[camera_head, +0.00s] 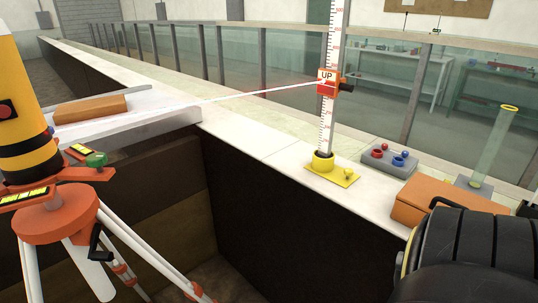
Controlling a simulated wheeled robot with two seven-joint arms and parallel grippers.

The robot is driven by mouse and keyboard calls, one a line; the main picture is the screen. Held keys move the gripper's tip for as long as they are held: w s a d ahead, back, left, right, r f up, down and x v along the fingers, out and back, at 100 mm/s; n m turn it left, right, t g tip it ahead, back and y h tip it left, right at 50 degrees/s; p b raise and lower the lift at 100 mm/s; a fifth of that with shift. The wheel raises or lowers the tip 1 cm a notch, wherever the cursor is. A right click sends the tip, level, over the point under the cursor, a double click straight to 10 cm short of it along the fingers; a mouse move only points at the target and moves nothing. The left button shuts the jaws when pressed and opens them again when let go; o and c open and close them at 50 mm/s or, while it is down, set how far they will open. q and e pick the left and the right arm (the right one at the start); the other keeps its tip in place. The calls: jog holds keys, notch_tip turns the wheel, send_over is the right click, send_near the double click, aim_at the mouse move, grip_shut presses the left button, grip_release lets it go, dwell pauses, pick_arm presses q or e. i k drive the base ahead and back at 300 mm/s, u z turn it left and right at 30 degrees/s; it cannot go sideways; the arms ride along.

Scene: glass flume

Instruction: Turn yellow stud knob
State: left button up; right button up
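A small yellow knob (348,174) stands on the yellow base plate (325,173) at the foot of a white graduated staff (326,122). The plate rests on the pale ledge near the middle right. A yellow collar (322,161) surrounds the staff's foot, just left of the knob. The staff is upright and carries an orange block marked "UP" (328,76) with a dark knob on its right side. Nothing touches the yellow knob. Neither gripper shows. A dark ribbed arm part of mine fills the lower right corner.
A grey block with red and blue rings (388,160), an orange brick-like block (440,200) and a clear tube (492,148) stand to the right on the ledge. An orange-and-yellow instrument (28,110) on a tripod is at left. A dark drop lies before the ledge.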

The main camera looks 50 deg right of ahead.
aim_at(348, 171)
jog(key=u, duration=0.45)
jog(key=k, duration=0.9)
jog(key=z, duration=1.15)
